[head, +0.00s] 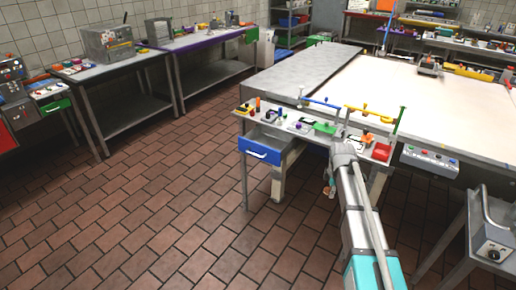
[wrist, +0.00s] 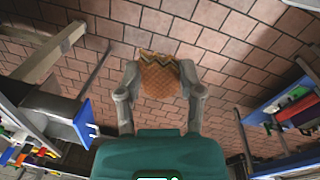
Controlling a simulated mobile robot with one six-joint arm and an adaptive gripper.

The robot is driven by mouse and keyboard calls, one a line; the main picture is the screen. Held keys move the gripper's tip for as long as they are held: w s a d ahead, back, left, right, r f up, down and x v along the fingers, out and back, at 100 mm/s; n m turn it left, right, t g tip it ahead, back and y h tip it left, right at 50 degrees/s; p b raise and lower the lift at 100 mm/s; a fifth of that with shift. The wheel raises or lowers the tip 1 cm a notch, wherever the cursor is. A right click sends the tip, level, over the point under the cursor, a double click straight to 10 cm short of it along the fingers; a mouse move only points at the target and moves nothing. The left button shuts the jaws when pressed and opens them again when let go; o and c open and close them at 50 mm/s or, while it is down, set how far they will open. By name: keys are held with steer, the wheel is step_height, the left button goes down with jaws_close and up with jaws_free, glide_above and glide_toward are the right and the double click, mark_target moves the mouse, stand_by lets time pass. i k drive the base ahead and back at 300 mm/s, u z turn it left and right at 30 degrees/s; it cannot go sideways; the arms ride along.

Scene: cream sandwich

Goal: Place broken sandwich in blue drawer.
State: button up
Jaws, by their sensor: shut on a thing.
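The broken sandwich (wrist: 160,77) is a brown, waffle-patterned piece with a ragged dark and pale edge. My gripper (wrist: 160,80) is shut on it, with one finger on each side, above the brick floor. In the head view, my gripper (head: 328,185) is low beside the small table, largely hidden behind my arm. The blue drawer (head: 262,152) has a white handle and is pulled out under the table's left end, left of my gripper. Its blue front also shows at left in the wrist view (wrist: 84,124). Its inside shows only as a narrow strip.
The small table (head: 243,114) carries several small tools, a green tray (head: 325,128) and a red tray (head: 381,151). Its legs stand close to my gripper. A large pale table (head: 400,95) lies behind. The brick floor at left is clear.

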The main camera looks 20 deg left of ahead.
mark_target(266, 144)
steer(key=u, duration=0.3)
steer(key=i, duration=1)
steer(key=u, duration=0.1)
